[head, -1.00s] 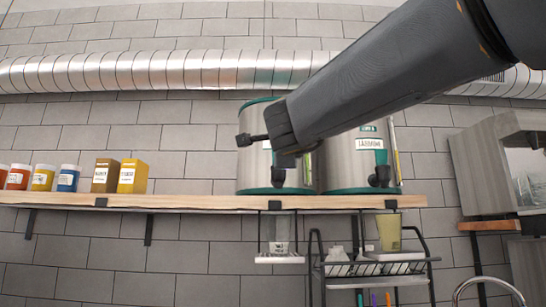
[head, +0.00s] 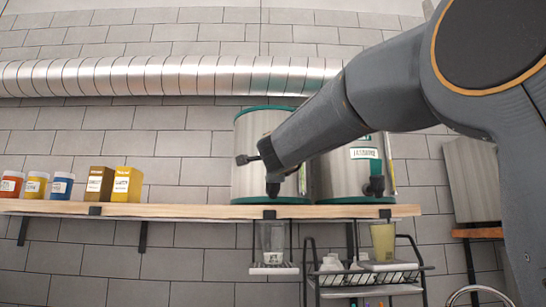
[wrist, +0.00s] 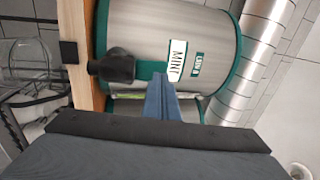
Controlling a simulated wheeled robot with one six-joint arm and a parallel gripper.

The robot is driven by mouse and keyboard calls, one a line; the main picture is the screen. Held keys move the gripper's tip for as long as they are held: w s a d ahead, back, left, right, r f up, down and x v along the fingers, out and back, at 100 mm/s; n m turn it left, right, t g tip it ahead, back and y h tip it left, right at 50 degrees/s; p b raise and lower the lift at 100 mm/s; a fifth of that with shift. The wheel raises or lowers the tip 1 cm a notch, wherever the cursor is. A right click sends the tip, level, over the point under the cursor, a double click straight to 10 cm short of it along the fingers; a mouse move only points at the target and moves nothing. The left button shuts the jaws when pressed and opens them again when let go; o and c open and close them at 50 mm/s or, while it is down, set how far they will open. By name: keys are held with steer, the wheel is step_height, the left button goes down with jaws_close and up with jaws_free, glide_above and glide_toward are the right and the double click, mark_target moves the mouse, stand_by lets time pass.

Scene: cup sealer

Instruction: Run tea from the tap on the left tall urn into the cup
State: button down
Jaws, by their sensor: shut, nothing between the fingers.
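The left tall urn (head: 250,150) is a steel cylinder with green rims, standing on the wooden shelf. My arm covers part of it in the head view. In the wrist view this urn (wrist: 170,35) lies sideways with a "MINT"-like label, and its black tap (wrist: 112,67) is near the base. The tap also shows in the head view (head: 273,188). A clear cup (head: 272,238) stands upright on a small hanging tray under the tap; I see no tea in it. My gripper (wrist: 160,82) is shut and empty, in front of the urn beside the tap.
The right urn (head: 345,175), labelled like "JASMINE", stands close beside the left one. A yellowish cup (head: 383,241) stands below its tap, by a wire rack (head: 375,278). Boxes and jars (head: 121,185) sit farther left on the shelf (head: 190,211), with bare shelf between.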

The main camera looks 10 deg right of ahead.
steer(key=shift+x, duration=0.95)
steer(key=shift+w+d+r+p, duration=0.1)
steer(key=shift+w+r+p, duration=0.25)
steer(key=shift+p, duration=0.35)
steer(key=shift+w+d+r+p, duration=0.1)
steer(key=shift+w+r+p, duration=0.35)
steer(key=shift+r+p, duration=0.15)
steer(key=shift+f, duration=0.1)
stand_by(5.7)
